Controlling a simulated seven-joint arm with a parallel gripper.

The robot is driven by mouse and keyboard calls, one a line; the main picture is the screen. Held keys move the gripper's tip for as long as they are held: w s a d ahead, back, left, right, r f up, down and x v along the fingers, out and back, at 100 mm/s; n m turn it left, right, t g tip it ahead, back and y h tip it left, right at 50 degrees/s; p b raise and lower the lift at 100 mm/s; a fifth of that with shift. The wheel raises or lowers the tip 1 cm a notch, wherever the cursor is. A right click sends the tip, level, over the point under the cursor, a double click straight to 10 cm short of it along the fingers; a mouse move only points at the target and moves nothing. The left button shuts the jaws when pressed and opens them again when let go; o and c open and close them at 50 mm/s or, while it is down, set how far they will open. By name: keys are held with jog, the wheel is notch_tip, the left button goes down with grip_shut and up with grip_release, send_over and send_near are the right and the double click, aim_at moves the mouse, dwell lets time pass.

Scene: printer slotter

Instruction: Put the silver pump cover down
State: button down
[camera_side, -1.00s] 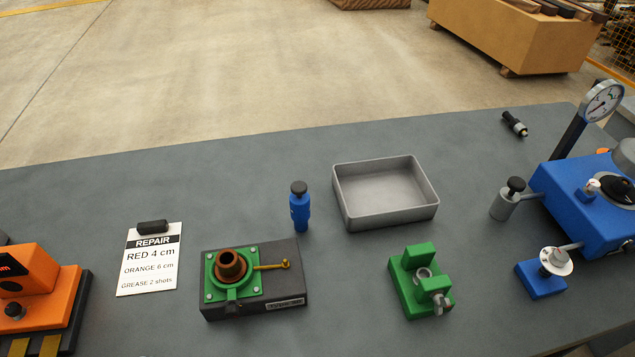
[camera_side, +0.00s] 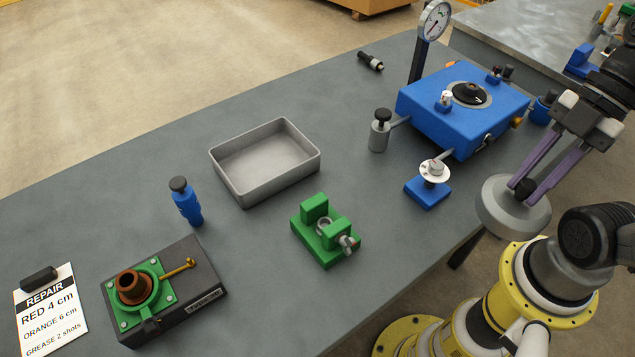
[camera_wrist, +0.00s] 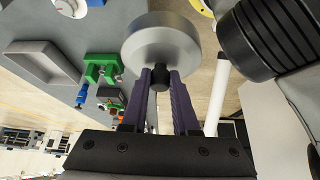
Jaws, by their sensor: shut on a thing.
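The silver pump cover (camera_side: 508,210) is a round grey disc with a dark knob on top. My gripper (camera_side: 527,188), with purple fingers, is shut on that knob at the right of the side view. The cover hangs in the air beyond the bench's front edge, above my yellow base. In the wrist view the cover (camera_wrist: 161,46) sits at the fingertips, and my gripper (camera_wrist: 160,78) grips its dark knob. The blue pump body (camera_side: 462,105) stands on the bench up and left of the cover, with a dark round part on its top.
A grey tray (camera_side: 229,190) lies mid-bench, empty. A green clamp fixture (camera_side: 325,235), a blue bottle (camera_side: 186,203) and a small blue dial stand (camera_side: 427,192) stand nearby. A pressure gauge (camera_side: 435,20) rises behind the pump.

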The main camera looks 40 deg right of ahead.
jog(key=shift+s+a+f+n+g, duration=0.15)
jog(key=shift+s+a+n+g, duration=0.15)
jog(key=shift+s+a+n, duration=0.4)
jog(key=shift+w+a+f, duration=1.1)
jog(key=shift+w+f, duration=0.9)
jog(key=shift+f, duration=0.15)
jog(key=shift+w+a+f, duration=1.15)
jog(key=shift+w+f, duration=0.8)
jog(key=shift+f, duration=0.25)
jog(key=shift+w+a+f, duration=1.1)
jog(key=shift+w+f, duration=0.9)
jog(key=shift+f, duration=0.15)
jog(key=shift+f, duration=0.2)
jog(key=c, duration=0.7)
grip_release()
jog(key=shift+r, duration=0.1)
